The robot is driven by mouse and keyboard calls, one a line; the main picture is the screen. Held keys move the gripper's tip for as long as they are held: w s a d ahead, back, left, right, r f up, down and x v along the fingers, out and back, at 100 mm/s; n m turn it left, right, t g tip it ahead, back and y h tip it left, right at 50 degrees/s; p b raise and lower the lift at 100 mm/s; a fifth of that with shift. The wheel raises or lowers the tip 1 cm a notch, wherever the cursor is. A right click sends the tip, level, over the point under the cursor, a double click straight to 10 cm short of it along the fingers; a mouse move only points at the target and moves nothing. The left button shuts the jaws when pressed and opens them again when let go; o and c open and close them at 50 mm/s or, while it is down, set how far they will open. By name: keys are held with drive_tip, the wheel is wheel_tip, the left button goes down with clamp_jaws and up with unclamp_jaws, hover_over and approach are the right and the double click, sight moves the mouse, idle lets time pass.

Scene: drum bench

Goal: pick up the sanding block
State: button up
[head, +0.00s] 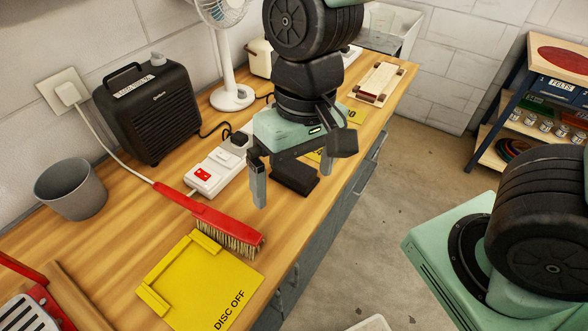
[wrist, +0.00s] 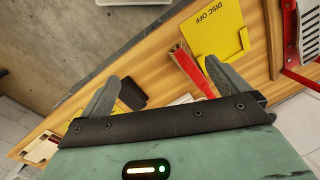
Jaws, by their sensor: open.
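A black block (head: 294,178), which looks like the sanding block, lies on the wooden bench near its front edge. My gripper (head: 292,184) points down above the bench around the block's place, open and empty. In the wrist view both fingers of my gripper (wrist: 162,72) are spread wide. I cannot tell how high the fingertips are above the block.
A red brush (head: 215,222) and a yellow DISC OFF plate (head: 200,285) lie nearby. A power strip (head: 218,166) is left of my gripper. A black heater-like box (head: 145,108), grey cup (head: 70,188) and white fan (head: 231,96) stand behind. A wooden piece (head: 378,82) lies farther along.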

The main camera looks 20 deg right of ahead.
drive_tip(key=w+d+f+m+p, duration=0.1)
drive_tip(key=w+d+m+p, duration=0.15)
drive_tip(key=w+m, duration=0.6)
drive_tip(key=m+h+p, duration=0.1)
drive_tip(key=m+p, duration=0.1)
drive_tip(key=m, duration=0.4)
hover_over(294, 165)
drive_tip(key=a, duration=0.1)
wheel_tip(294, 165, down, 2)
drive_tip(key=shift+t, duration=0.4)
drive_tip(key=f, duration=0.8)
drive_tip(key=s+f, duration=0.1)
drive_tip(key=f, duration=0.2)
drive_tip(key=shift+f+p, duration=0.35)
drive_tip(key=shift+f, duration=0.05)
drive_tip(key=f, duration=0.2)
drive_tip(key=d+f+p, duration=0.1)
drive_tip(key=f, duration=0.1)
drive_tip(key=shift+w, duration=0.35)
drive_tip(key=shift+f, duration=0.55)
drive_tip(key=c, duration=0.8)
drive_tip(key=shift+c, duration=0.2)
